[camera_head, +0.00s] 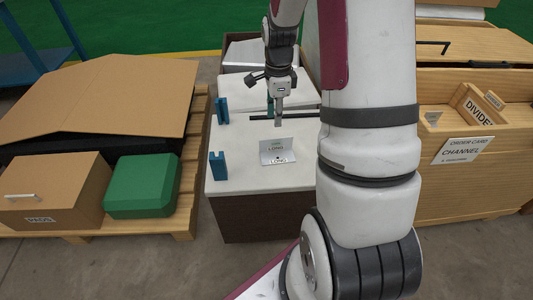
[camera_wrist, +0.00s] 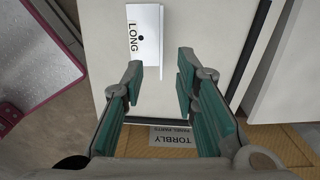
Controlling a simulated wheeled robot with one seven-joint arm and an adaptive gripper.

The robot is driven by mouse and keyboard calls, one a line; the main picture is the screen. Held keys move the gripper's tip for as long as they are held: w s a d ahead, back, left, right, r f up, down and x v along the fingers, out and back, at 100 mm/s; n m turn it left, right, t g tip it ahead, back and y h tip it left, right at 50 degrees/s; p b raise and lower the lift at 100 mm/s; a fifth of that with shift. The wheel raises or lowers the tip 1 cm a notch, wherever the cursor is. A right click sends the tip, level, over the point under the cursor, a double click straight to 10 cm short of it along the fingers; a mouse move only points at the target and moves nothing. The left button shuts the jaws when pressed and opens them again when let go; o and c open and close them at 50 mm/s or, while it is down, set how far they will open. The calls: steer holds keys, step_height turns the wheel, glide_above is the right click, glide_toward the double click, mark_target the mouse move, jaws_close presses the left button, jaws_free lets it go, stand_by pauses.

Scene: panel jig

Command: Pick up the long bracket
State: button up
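The long bracket (camera_head: 286,151) is a pale folded plate printed LONG. It stands on the white top of a dark-sided workbench (camera_head: 240,182), near its front. In the wrist view the bracket (camera_wrist: 144,30) is at the top, beyond my fingertips. My gripper (camera_head: 278,122) hangs pointing down over the bench, behind the bracket in the head view. The fingers appear not to touch the bracket.
Two blue uprights (camera_head: 222,110) (camera_head: 217,165) stand along the bench's left edge. A dark bar (camera_head: 300,114) lies behind my gripper. A pallet with a green case (camera_head: 143,186) and cardboard boxes is left. A wooden crate with a DIVIDE card (camera_head: 477,109) is right.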

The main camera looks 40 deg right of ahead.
steer(key=b, duration=0.2)
glide_above(276, 150)
step_height(276, 150, down, 6)
steer(key=shift+w+a+f, duration=0.1)
steer(key=shift+a, duration=0.05)
steer(key=shift+d+f+b, duration=0.2)
steer(key=shift+f+b, duration=1.25)
steer(key=shift+f, duration=1.5)
steer(key=shift+r, duration=0.1)
jaws_close()
